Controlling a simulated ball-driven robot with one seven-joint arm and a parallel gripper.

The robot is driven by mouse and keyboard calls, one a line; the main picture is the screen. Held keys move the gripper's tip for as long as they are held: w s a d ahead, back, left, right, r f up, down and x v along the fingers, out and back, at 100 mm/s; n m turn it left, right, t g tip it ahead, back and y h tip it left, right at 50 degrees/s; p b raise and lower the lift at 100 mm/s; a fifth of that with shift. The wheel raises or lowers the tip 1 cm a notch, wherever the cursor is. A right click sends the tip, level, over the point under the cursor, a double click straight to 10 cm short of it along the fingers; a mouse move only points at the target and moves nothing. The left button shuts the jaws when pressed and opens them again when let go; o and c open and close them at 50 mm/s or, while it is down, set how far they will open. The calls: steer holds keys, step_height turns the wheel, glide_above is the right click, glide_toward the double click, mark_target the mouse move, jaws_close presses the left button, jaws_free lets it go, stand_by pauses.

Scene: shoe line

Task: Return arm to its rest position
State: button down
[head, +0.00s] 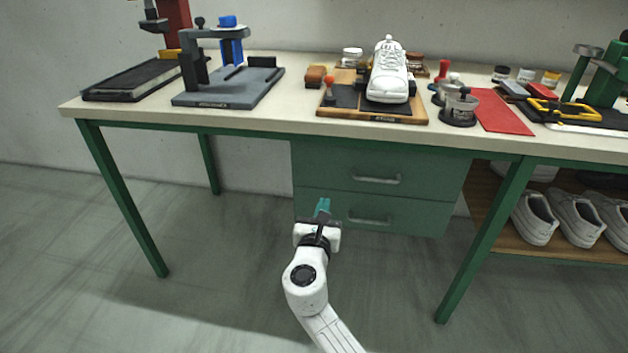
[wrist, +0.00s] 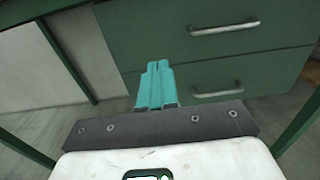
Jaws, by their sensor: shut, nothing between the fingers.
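My gripper (head: 323,207) has teal fingers and ends my white arm, low in front of the green workbench. The fingers are shut together with nothing between them. In the wrist view the shut fingers (wrist: 156,84) point toward the green drawer unit (wrist: 205,50). The drawer unit also shows in the head view (head: 335,165), behind and above the gripper. The gripper is below the tabletop level and looks apart from the drawers.
The bench top (head: 290,117) holds a white shoe (head: 388,80) on a wooden-edged board, grey and black fixtures, jars and a red mat (head: 500,112). Green legs (head: 122,200) stand left and right (head: 485,240). White shoes (head: 535,217) sit on a lower shelf at right. The floor in front is clear.

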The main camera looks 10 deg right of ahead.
steer(key=s+d+f+m+g+h, duration=0.1)
steer(key=s+d+f+m+g, duration=0.3)
steer(key=s+d+f+m, duration=0.35)
steer(key=s+d+f+m+g+h, duration=0.1)
steer(key=s+d+f+m+g, duration=0.35)
steer(key=s+d+m, duration=0.45)
steer(key=s+d+f+m+g+y, duration=0.1)
steer(key=s+f+m+g+y, duration=0.35)
steer(key=s, duration=0.75)
steer(key=s+d+f+m+g+y, duration=0.1)
steer(key=s+f+m+g, duration=0.1)
steer(key=s+m, duration=0.75)
steer(key=s+a+r+m+g+y, duration=0.1)
steer(key=s+r+m+y, duration=0.1)
steer(key=s, duration=0.8)
step_height(320, 180, up, 22)
steer(key=p, duration=2.2)
steer(key=shift+a+f, duration=0.2)
steer(key=shift+a, duration=0.05)
